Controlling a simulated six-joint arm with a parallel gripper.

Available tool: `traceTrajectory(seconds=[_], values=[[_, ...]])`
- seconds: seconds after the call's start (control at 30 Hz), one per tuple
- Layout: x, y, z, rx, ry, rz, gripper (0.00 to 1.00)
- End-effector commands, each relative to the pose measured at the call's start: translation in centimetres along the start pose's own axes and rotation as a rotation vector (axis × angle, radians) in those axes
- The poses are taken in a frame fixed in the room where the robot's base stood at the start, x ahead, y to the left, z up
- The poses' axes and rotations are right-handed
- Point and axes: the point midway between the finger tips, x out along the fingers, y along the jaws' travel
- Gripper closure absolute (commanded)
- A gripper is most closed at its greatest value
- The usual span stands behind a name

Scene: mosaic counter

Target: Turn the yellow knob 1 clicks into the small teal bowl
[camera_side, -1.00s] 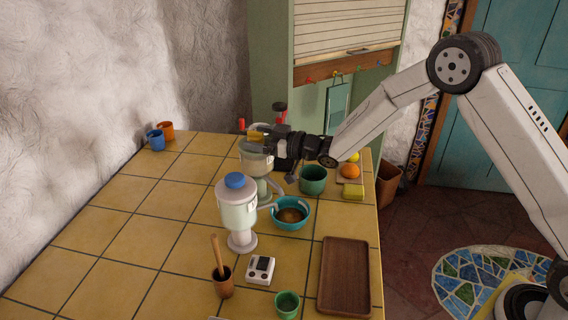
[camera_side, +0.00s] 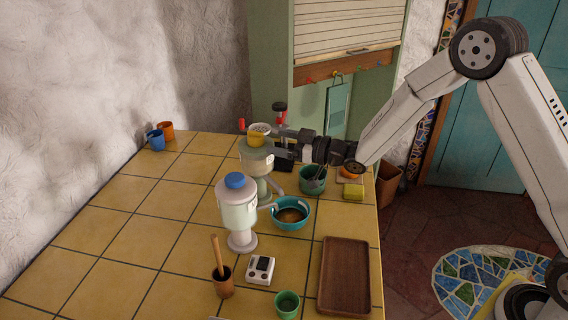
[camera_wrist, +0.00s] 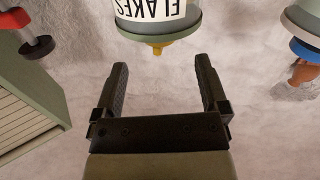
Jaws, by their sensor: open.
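The yellow knob (camera_side: 257,140) sits on top of the rear dispenser (camera_side: 256,160). In the wrist view the yellow knob (camera_wrist: 158,47) appears upside down, under a labelled jar (camera_wrist: 155,17) reading "FLAKES". My gripper (camera_side: 281,142) is open and empty, just right of the knob in the side view. In the wrist view its fingers (camera_wrist: 162,66) are apart, with the knob beyond the tips, between them and untouched. The teal bowl (camera_side: 290,226) with brown contents stands on the counter in front of the rear dispenser.
A front dispenser with a blue knob (camera_side: 235,181) stands close by. A dark green bowl (camera_side: 311,185) is below my wrist. A wooden tray (camera_side: 343,280), a white device (camera_side: 260,270) and a green cup (camera_side: 287,305) are nearer. The left counter is mostly clear.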

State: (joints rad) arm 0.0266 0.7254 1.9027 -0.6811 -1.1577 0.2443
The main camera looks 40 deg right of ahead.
Motion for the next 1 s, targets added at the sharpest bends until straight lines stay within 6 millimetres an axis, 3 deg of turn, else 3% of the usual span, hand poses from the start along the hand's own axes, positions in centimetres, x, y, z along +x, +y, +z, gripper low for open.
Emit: traceTrajectory(seconds=[0.3,1.0], values=[[-1.9,0.0,0.0,0.000,0.000,0.000,0.06],[-1.9,0.0,0.0,0.000,0.000,0.000,0.06]])
